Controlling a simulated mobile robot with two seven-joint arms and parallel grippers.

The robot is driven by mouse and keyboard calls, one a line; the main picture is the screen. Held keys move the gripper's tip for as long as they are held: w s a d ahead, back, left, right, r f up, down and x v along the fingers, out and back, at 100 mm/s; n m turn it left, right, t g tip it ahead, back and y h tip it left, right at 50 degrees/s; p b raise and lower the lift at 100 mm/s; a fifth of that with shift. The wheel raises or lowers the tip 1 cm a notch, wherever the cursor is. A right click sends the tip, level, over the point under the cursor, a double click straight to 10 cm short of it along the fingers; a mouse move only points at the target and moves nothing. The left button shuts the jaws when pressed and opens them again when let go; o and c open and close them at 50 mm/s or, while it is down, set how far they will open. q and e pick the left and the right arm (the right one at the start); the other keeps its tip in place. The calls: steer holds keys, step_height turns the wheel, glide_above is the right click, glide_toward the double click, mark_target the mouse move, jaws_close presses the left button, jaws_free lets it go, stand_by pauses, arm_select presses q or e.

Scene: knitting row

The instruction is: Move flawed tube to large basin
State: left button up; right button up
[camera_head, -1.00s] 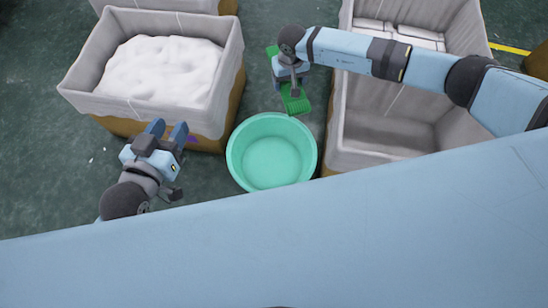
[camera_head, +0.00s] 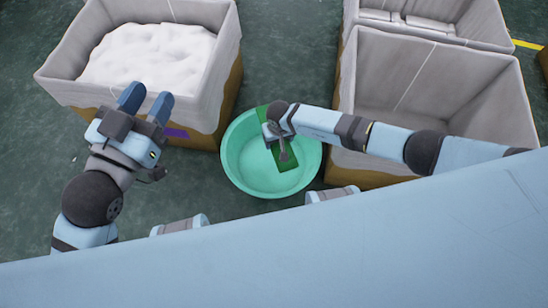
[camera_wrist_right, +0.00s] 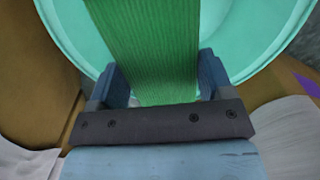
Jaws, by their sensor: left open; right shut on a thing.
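The flawed tube looks to be a green ribbed knitted piece (camera_head: 289,166); in the right wrist view (camera_wrist_right: 150,45) it hangs flat and broad between the fingers. My right gripper (camera_head: 277,143) is shut on it, above the large basin. The large basin (camera_head: 236,164) is a round mint-green tub on the floor, and its rim also shows in the right wrist view (camera_wrist_right: 262,35). I cannot tell whether the tube touches the basin floor. My left gripper (camera_head: 146,104) is open and empty, in front of the left bin. My right gripper hides part of the tube.
A fabric-lined bin (camera_head: 62,88) full of white material stands to the left of the basin. A lined bin (camera_head: 450,48) stands to the right, with another bin (camera_head: 420,36) behind it holding flat white packs. Dark green floor (camera_head: 35,185) is clear at the left.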

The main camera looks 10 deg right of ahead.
step_height(320, 180, down, 2)
steer(key=shift+b, duration=0.45)
arm_select(q)
steer(key=shift+w+a+r+m+t, duration=0.1)
steer(key=shift+w+a+m+t, duration=0.2)
steer(key=shift+m, duration=0.4)
arm_select(e)
steer(key=shift+f, duration=0.25)
steer(key=o, duration=0.9)
step_height(320, 180, up, 5)
steer(key=shift+w+f+p, duration=0.1)
steer(key=shift+p, duration=1.1)
arm_select(q)
steer(key=s+n+p, duration=0.1)
steer(key=s+d+n+g+p, duration=0.2)
steer(key=n, duration=0.1)
steer(key=shift+f+y+p, duration=0.4)
arm_select(e)
step_height(320, 180, up, 9)
